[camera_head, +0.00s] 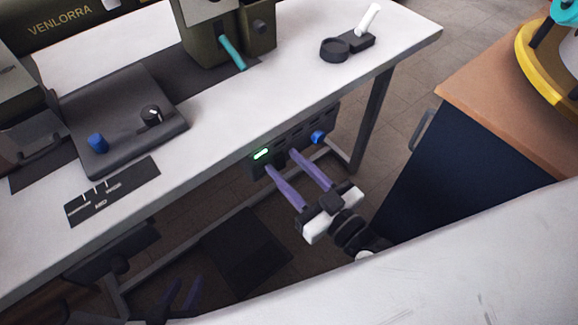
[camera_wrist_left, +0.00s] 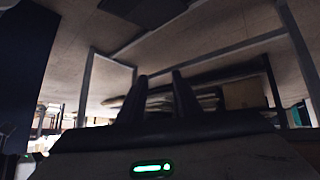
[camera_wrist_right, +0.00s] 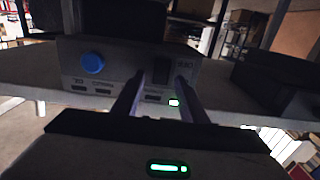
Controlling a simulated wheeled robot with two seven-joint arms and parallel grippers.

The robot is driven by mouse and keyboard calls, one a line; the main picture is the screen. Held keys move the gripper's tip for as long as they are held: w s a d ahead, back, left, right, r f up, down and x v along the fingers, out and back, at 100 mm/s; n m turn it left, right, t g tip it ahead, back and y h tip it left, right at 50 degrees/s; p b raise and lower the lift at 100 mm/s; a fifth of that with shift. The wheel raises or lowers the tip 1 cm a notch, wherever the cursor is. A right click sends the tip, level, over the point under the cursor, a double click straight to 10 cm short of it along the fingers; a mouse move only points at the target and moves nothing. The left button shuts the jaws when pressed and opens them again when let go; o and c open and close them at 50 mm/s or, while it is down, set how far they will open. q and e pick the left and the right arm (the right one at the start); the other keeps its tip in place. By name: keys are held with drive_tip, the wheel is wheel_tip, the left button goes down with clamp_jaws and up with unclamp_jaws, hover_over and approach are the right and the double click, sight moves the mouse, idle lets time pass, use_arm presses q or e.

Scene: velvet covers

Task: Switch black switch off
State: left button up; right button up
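The black switch (camera_wrist_right: 161,68) is a dark upright rectangle on the front of a dark control box (camera_wrist_right: 120,62) in the right wrist view. In the head view the box (camera_head: 262,168) hangs under the table's front edge, with a lit green indicator (camera_head: 261,154). My right gripper (camera_head: 282,160) is open, its purple fingertips close to the box. In the right wrist view its fingers (camera_wrist_right: 160,77) stand either side of the switch; I cannot tell whether they touch it. My left gripper (camera_head: 187,282) is open and empty, low at the bottom left, away from the box.
A blue knob (camera_head: 319,137) is on the same box, right of the switch. The white tabletop (camera_head: 230,110) above carries machines and a dark control pad (camera_head: 135,125). A table leg (camera_head: 370,115) and a dark blue cabinet (camera_head: 425,170) stand to the right.

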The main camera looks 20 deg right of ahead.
clamp_jaws()
drive_tip(key=f+b, duration=0.1)
drive_tip(key=b, duration=0.2)
drive_tip(key=shift+t, duration=0.4)
drive_tip(key=shift+f+t+y+b, duration=0.15)
drive_tip(key=shift+t+y+b, duration=0.25)
drive_tip(key=shift+b, duration=0.65)
drive_tip(key=shift+t, duration=0.3)
use_arm(q)
drive_tip(key=shift+d+f+n+t, duration=0.15)
drive_tip(key=shift+f, duration=0.5)
drive_tip(key=shift+d+f+n+t, duration=0.15)
drive_tip(key=shift+f, duration=0.45)
use_arm(e)
drive_tip(key=shift+r, duration=0.3)
unclamp_jaws()
